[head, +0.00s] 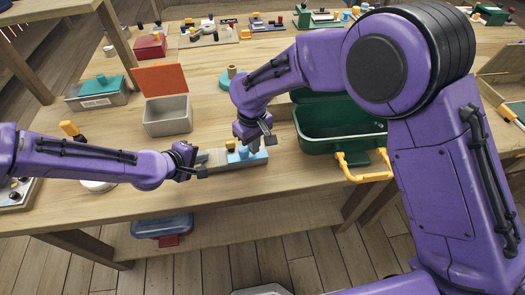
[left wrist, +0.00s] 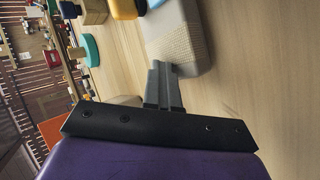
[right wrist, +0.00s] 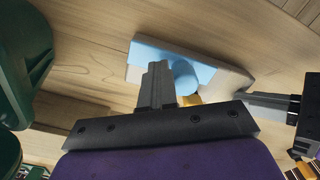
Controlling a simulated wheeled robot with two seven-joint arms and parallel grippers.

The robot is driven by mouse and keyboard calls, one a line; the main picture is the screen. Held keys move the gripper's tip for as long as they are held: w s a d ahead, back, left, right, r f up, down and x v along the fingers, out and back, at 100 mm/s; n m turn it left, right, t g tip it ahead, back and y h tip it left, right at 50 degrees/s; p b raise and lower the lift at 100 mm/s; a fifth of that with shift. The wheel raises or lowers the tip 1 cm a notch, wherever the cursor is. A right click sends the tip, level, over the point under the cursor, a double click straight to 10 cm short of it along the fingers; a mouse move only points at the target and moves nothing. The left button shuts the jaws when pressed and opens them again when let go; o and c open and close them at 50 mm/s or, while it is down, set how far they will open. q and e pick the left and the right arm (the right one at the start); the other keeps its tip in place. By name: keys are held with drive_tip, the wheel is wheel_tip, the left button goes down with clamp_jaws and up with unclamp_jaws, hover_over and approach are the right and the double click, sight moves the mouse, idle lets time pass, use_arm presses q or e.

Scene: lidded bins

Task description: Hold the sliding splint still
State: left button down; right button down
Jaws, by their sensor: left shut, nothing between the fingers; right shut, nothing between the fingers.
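The sliding splint lies on the wooden table in the head view, with a pale grey base (head: 216,159) and a light-blue part with a peg (head: 243,156). My left gripper (head: 202,172) is shut at its left end; in the left wrist view the shut fingers (left wrist: 162,85) reach the splint's pale textured end (left wrist: 177,38). My right gripper (head: 255,145) is shut above the blue part. In the right wrist view its shut fingers (right wrist: 156,85) overlap the blue part (right wrist: 150,58). Whether either gripper touches the splint I cannot tell.
A green open bin (head: 335,127) with yellow handles stands close to the right. A grey bin (head: 168,115) with a raised orange lid (head: 158,80) stands behind left. The table's front edge runs just below the splint. More bins and boards stand further back.

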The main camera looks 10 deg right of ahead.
sight(258, 155)
use_arm(q)
drive_tip(key=shift+s+f, duration=0.25)
drive_tip(key=shift+f, duration=0.1)
use_arm(e)
drive_tip(key=shift+d, duration=0.6)
use_arm(q)
drive_tip(key=shift+a, duration=0.1)
use_arm(e)
wheel_tip(258, 155, up, 7)
